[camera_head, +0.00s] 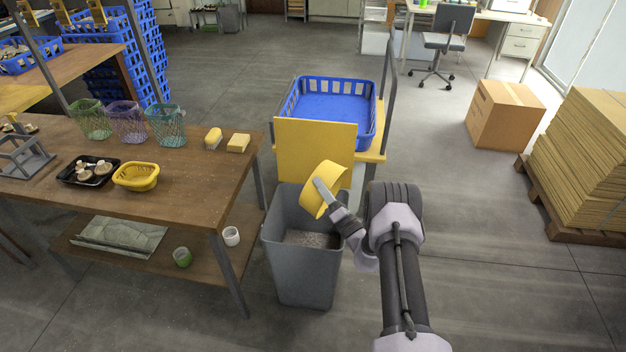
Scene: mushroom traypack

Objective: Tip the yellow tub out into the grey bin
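The yellow tub (334,176) is held above the back right part of the grey bin (297,270). It is tilted on its side, with its opening facing down and left over the bin. My gripper (324,190) is shut on the tub's wall, with one grey finger across its near side; the other finger is hidden. The grey bin stands upright on the floor, right of the wooden table. Small pale brownish bits (312,239) show inside the bin. I cannot tell whether anything is still in the tub.
The wooden table (190,200) at left holds mesh baskets, a black tray (88,172) of mushrooms, a yellow basket (136,176) and two yellow blocks. A yellow cart (316,148) with a blue crate (330,88) stands behind the bin. Floor to the right is clear up to the cardboard stack (585,160).

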